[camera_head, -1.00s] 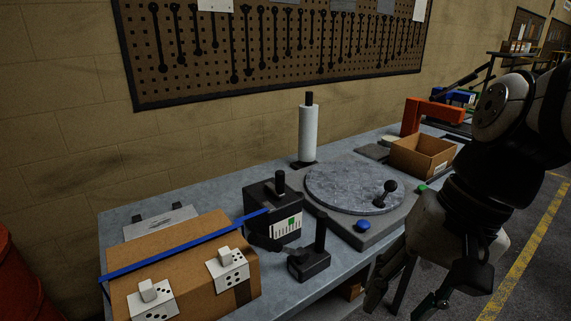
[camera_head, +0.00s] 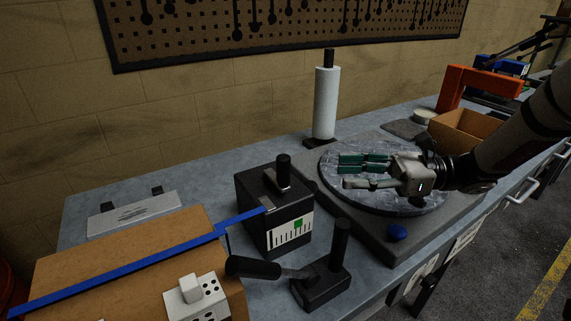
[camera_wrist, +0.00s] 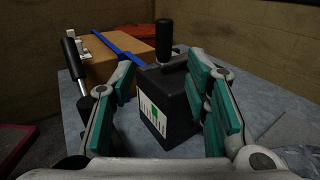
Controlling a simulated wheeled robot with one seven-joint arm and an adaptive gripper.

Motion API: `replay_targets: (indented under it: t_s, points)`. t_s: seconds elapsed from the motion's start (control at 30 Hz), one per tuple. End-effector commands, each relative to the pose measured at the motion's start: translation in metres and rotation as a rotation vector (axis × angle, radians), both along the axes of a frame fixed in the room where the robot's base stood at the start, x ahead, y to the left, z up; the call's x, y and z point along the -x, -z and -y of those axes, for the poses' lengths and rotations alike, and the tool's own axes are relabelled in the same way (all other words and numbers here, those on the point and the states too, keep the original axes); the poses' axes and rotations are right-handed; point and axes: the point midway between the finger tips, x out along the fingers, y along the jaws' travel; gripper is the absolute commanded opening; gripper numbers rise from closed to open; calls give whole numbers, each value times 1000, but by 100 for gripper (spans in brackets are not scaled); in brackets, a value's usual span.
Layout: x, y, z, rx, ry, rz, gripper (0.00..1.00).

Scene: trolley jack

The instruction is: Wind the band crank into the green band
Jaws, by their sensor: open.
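The band crank (camera_head: 283,172) is a black upright knob on a short arm, on top of a black box (camera_head: 251,217). The box's front has a white scale with a green band (camera_head: 298,224); I cannot make out a pointer. In the wrist view the crank knob (camera_wrist: 163,38) stands beyond the fingers and the green band (camera_wrist: 154,112) shows between them. My gripper (camera_head: 343,173) is open and empty above the round turntable, right of the crank and apart from it, fingers pointing left toward the box.
A blue strap (camera_head: 140,265) runs from the box over a cardboard carton (camera_head: 130,245). In front stand a black upright post (camera_head: 340,245) and a slanting black-handled lever (camera_head: 253,267). A white roll (camera_head: 325,103) stands behind the turntable (camera_head: 328,190). A blue button (camera_head: 397,232) sits at its front.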

Motion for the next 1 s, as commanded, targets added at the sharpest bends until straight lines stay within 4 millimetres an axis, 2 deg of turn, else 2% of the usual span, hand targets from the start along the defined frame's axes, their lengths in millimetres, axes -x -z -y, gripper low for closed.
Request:
replay_targets:
  t_s: [0.17, 0.27, 0.7, 0.9, 1.0]
  points:
    - [-4, 1, -7, -20, 9, -10, 43]
    - [-3, 0, -21, -18, 7, -9, 43]
    - [-2, 1, -104, -16, 6, -8, 43]
    - [-2, 1, -128, -16, 7, -8, 43]
    - [-2, 1, -134, -16, 8, -8, 43]
